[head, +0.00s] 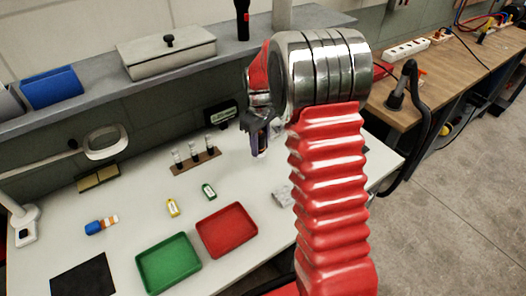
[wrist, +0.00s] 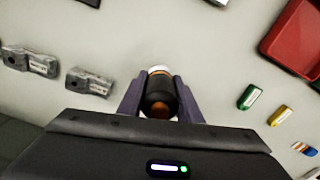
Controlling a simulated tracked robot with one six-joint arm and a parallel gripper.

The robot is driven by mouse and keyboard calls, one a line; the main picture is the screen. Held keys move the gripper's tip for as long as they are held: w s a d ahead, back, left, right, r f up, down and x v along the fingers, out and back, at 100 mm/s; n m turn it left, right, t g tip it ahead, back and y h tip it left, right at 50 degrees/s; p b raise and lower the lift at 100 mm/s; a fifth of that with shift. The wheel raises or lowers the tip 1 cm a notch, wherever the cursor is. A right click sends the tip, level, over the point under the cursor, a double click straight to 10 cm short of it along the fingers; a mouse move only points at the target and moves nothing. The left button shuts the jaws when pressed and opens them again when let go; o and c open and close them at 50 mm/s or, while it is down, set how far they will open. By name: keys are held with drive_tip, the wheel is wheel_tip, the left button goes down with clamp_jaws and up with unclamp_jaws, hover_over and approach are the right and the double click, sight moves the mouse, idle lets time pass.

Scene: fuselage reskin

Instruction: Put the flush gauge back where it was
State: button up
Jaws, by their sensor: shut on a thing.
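My gripper (wrist: 160,100) is shut on a dark, short cylinder (wrist: 158,92) with a pale rim and an orange-brown middle, perhaps the flush gauge. In the head view my gripper (head: 259,143) points down over the right part of the white bench, and the cylinder hangs between its fingers, apparently clear of the bench top. A brown rack (head: 196,163) with three small upright pieces, pale on top and dark below, stands to the left of my gripper. I cannot tell whether the rack has an empty place.
Grey metal pieces (wrist: 90,82) lie left of my gripper in the wrist view. A shelf (head: 95,93) runs behind.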

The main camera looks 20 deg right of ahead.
sight(260, 152)
drive_tip(key=shift+f, duration=1.7)
drive_tip(key=shift+f, duration=0.1)
drive_tip(key=o, duration=1)
drive_tip(key=shift+o, duration=0.2)
wheel_tip(260, 152, up, 12)
